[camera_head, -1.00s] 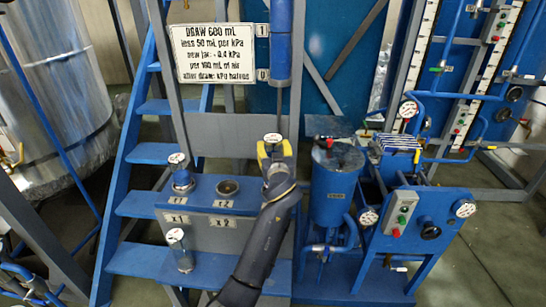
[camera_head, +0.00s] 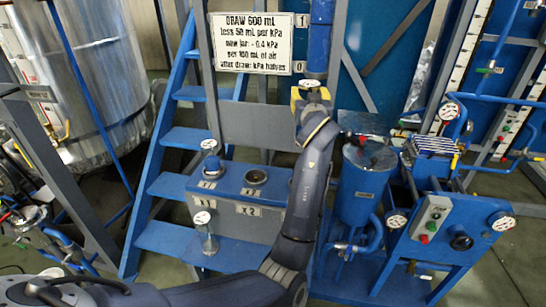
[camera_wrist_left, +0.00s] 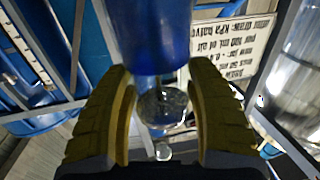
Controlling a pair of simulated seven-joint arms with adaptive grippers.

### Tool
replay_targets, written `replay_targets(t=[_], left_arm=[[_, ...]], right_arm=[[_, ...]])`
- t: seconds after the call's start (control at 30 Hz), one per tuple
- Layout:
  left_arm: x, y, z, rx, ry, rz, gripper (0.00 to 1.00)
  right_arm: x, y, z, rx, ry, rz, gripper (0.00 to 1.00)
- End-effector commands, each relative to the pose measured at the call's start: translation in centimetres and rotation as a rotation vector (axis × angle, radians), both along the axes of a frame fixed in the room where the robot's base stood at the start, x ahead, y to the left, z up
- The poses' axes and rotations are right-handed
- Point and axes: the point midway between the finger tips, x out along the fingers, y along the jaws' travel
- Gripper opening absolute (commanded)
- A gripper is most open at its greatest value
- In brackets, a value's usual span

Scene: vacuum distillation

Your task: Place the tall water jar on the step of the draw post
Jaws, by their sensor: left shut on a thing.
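My left gripper (camera_head: 311,97) has yellow fingers and is shut on a jar with a white round gauge cap (camera_head: 309,84). The jar's body is mostly hidden by the gripper; its round top (camera_wrist_left: 162,106) shows between the fingers in the left wrist view. The gripper is just below the blue cylinder (camera_head: 318,38) of what looks like the draw post, which also fills the top middle of the left wrist view (camera_wrist_left: 150,35). I cannot tell whether jar and cylinder touch. The post's step is not clearly visible. My right gripper is not in view.
A small jar (camera_head: 210,165) sits on the blue bench beside an empty round socket (camera_head: 256,177). A clear jar (camera_head: 208,240) stands on the lower blue ledge. A blue tank (camera_head: 364,185) and a gauge panel (camera_head: 432,220) stand at right. A sign (camera_head: 251,42) hangs left of the cylinder.

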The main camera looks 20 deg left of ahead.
Motion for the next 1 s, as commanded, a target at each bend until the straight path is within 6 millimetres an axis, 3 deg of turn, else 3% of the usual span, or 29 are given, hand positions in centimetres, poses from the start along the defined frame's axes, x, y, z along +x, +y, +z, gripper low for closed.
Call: replay_targets(t=[0.17, 0.3, 0.5, 1.0], left_arm=[[-0.9, -0.2, 1.8, -0.004, -0.008, -0.030, 0.09], [-3.2, 0.0, 1.6, -0.006, -0.010, -0.088, 0.09], [-7.8, -0.1, -2.1, 0.006, -0.012, -0.184, 0.09], [-16.6, -1.2, -12.9, 0.006, -0.003, -0.331, 0.09]], right_arm=[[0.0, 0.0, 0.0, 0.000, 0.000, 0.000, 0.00], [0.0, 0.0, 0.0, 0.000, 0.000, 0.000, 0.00], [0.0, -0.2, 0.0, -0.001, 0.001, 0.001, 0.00], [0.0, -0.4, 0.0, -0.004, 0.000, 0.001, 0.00]])
